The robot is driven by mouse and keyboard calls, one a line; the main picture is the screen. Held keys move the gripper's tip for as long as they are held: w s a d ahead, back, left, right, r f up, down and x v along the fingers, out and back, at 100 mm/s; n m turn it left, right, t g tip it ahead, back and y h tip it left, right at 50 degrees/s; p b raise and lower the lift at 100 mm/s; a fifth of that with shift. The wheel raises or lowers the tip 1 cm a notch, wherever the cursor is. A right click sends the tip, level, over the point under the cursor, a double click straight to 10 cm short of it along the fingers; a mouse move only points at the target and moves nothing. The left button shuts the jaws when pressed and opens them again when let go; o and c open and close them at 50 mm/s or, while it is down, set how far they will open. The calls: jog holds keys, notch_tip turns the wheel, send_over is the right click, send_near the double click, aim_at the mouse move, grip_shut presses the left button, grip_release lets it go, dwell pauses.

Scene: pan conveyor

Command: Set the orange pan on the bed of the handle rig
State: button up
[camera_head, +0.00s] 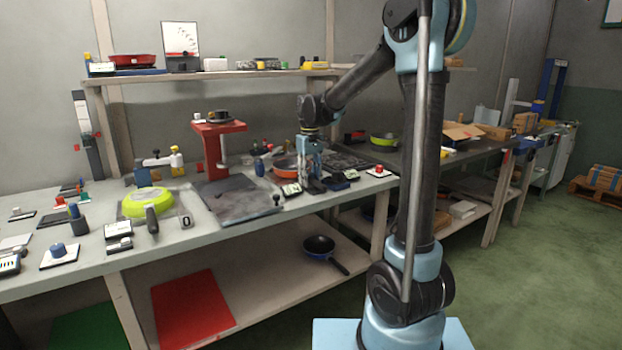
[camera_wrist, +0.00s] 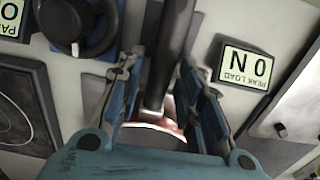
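The orange pan (camera_head: 285,166) rests on the bench behind my gripper, partly hidden by it. In the wrist view a dark handle (camera_wrist: 172,50) runs between the two fingers, with small gaps beside it, and part of a reddish pan rim (camera_wrist: 160,128) shows below. My gripper (camera_head: 309,182) points down at the bench; in the wrist view its fingers (camera_wrist: 160,85) stand apart on either side of the handle. A red press-like stand (camera_head: 211,150) stands left of the pan. I cannot tell for sure which fixture is the handle rig.
A "PEAK LOAD 0 N" display (camera_wrist: 245,66) lies right of the fingers and a black knob (camera_wrist: 70,20) left. A dark flat plate (camera_head: 235,198) lies before the red stand. Small devices crowd the bench around my gripper.

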dwell(0.3)
notch_tip(320, 180, up, 12)
jog(key=s+d+f+m, duration=0.2)
jog(key=s+d, duration=0.6)
jog(key=s+d+f+m, duration=0.1)
jog(key=s+d+f, duration=0.3)
jog(key=s+f, duration=0.2)
jog(key=s+d+f+m+t, duration=0.1)
jog(key=s+d+f, duration=0.4)
jog(key=s, duration=0.5)
jog(key=s+d+f+m+t, duration=0.1)
jog(key=s+d+f, duration=0.3)
jog(key=s+f, duration=0.4)
jog(key=shift+d+f+m, duration=0.4)
jog(key=shift+f+m, duration=0.25)
jog(key=shift+m, duration=0.15)
jog(key=shift+w, duration=0.15)
jog(key=shift+w+f, duration=0.2)
jog(key=shift+w, duration=0.15)
